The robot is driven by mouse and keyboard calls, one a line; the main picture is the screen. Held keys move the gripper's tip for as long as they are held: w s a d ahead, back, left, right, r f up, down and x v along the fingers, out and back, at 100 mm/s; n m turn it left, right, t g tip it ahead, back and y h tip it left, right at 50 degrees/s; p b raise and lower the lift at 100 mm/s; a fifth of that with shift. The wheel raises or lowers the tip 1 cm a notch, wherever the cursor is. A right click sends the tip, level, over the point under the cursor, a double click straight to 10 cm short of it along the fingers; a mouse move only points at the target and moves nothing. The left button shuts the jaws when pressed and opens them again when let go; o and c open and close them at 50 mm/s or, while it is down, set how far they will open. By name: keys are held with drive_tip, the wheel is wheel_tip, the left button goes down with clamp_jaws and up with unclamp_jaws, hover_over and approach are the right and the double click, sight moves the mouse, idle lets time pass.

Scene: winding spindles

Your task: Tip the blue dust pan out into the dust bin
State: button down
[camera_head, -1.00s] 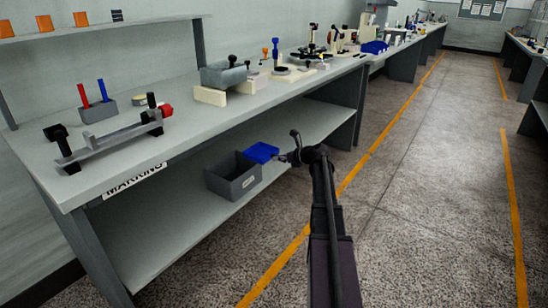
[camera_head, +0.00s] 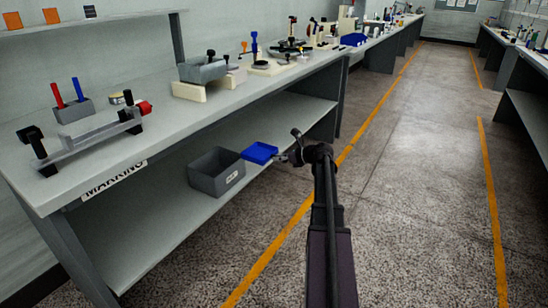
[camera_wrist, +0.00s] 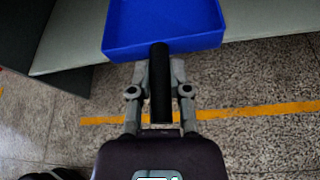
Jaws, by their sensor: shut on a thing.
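The blue dust pan (camera_head: 260,152) is at the lower shelf's front, just right of the dust bin. In the wrist view the pan (camera_wrist: 165,22) shows its open tray and a black handle (camera_wrist: 160,85). My gripper (camera_head: 284,157) is shut on that handle; its two fingers (camera_wrist: 160,90) lie on either side of it. The pan looks close to level, and no dust can be made out in it. The grey dust bin (camera_head: 216,174) stands upright on the lower shelf with its top open. The bin's inside is mostly hidden.
The lower shelf (camera_head: 150,238) is clear left of the bin. The bench top (camera_head: 160,120) above it carries a clamp fixture (camera_head: 85,138), a cup with red and blue pens (camera_head: 74,110) and several other tools. The floor aisle (camera_head: 400,180) on the right is free.

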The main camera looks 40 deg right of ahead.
drive_tip(key=shift+s+d, duration=0.35)
drive_tip(key=shift+s, duration=0.55)
drive_tip(key=shift+s+d, duration=0.35)
drive_tip(key=shift+s, duration=0.5)
wheel_tip(320, 180, up, 38)
drive_tip(key=p, duration=3.8)
drive_tip(key=shift+r, duration=0.15)
